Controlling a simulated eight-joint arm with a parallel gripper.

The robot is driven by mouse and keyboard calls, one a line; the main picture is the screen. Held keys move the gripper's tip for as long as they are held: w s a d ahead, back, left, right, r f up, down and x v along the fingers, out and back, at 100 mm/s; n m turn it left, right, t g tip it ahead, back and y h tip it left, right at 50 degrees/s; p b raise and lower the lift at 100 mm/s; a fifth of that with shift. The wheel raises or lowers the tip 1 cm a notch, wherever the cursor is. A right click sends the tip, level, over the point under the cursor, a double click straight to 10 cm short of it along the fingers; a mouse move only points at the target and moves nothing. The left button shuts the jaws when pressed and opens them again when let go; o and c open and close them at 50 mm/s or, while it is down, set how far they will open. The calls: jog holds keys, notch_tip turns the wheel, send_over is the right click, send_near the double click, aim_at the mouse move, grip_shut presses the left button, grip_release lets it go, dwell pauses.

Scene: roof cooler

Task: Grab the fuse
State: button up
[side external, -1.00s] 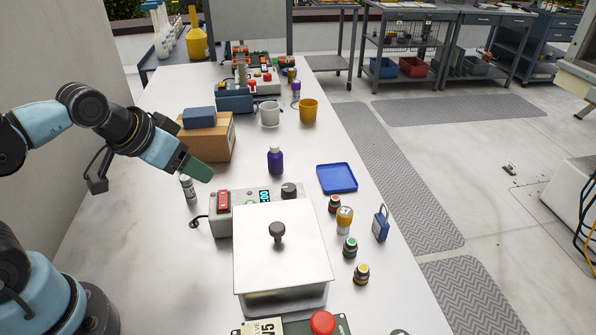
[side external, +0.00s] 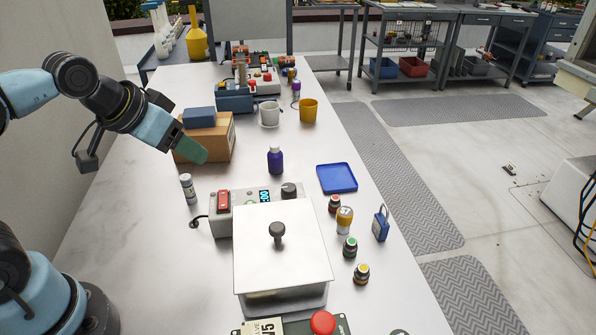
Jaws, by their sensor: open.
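A small upright cylinder (side external: 188,189), pale with a dark grey band and top, stands on the white bench left of the grey control box; it looks like the fuse, though its details are too small to be sure. My gripper (side external: 199,155), green at its end, is above the bench, higher in the picture than the cylinder and slightly right of it. It is apart from the cylinder and appears in front of the cardboard box. The gap between the fingers is hard to make out from this side, and nothing shows held in it.
A cardboard box (side external: 222,143) with a blue block (side external: 199,117) on top stands behind my gripper. A grey control box (side external: 221,219) with a red switch and a lidded steel bath (side external: 280,260) stand to the right. A purple bottle (side external: 275,161) and blue tray (side external: 337,178) are farther right.

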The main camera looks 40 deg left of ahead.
jog(key=r, duration=0.2)
jog(key=n+g+h, duration=0.3)
jog(key=n+h, duration=0.5)
jog(key=n, duration=1)
send_over(181, 177)
jog(key=d, duration=0.2)
notch_tip(181, 177, down, 2)
jog(key=s+a+r+n+t+h, duration=0.1)
jog(key=s+a+n+t+h, duration=0.1)
jog(key=a+n+h, duration=0.3)
jog(key=shift+y, duration=0.4)
jog(key=f, duration=0.8)
jog(key=a+f, duration=0.1)
jog(key=f, duration=0.3)
jog(key=shift+f, duration=0.45)
jog(key=shift+w+d+f, duration=0.15)
jog(key=shift+d+f, duration=0.05)
jog(key=shift+f, duration=0.05)
jog(key=x, duration=0.7)
